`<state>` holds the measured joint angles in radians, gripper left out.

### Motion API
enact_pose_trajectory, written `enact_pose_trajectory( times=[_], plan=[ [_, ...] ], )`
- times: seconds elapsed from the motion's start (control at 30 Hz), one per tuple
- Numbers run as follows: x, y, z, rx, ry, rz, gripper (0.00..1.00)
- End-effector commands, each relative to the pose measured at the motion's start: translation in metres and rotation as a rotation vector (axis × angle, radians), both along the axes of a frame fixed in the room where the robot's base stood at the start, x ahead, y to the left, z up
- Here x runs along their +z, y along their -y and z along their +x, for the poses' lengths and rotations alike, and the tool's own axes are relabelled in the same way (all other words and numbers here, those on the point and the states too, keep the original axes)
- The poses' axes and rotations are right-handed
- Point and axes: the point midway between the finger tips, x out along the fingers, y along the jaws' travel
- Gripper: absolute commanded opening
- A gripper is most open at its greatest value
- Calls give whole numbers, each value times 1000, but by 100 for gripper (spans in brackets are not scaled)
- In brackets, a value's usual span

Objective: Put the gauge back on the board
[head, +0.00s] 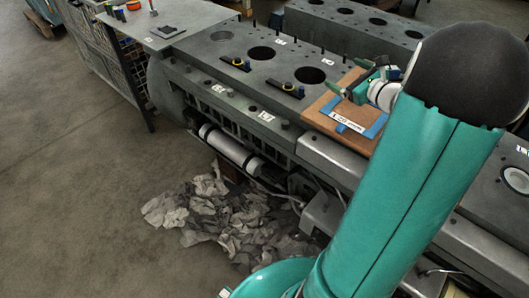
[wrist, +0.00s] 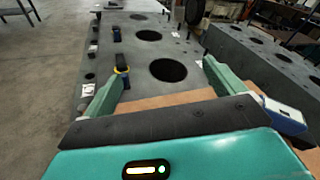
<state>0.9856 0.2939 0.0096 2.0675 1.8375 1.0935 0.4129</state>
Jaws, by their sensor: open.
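The wooden board (head: 325,118) lies on the engine block's top, beside a bore, with blue markings and a white label near its front edge. My gripper (head: 355,82) is above the board. In the wrist view my gripper (wrist: 164,75) has its two green fingers wide apart, with nothing visible between them. I cannot tell for certain which item is the gauge. A similar item (head: 236,63) lies farther away. My arm hides part of the board.
The engine block (head: 215,75) has open bores and upright studs. A second block (head: 345,28) stands behind it. A blue and white item (wrist: 284,115) shows beside the right finger. Crumpled paper (head: 220,215) lies on the floor. A side table (head: 175,25) holds small items.

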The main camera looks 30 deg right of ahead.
Motion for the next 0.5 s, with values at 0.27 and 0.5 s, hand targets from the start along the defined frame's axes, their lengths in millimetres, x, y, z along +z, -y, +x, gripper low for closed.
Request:
enact_pose_trajectory(
  times=[0.27,0.5],
  plan=[
    [26,-232,-12,669,-178,-601,94],
    [22,-340,-91,1154,-219,-1208,94]
  ],
)
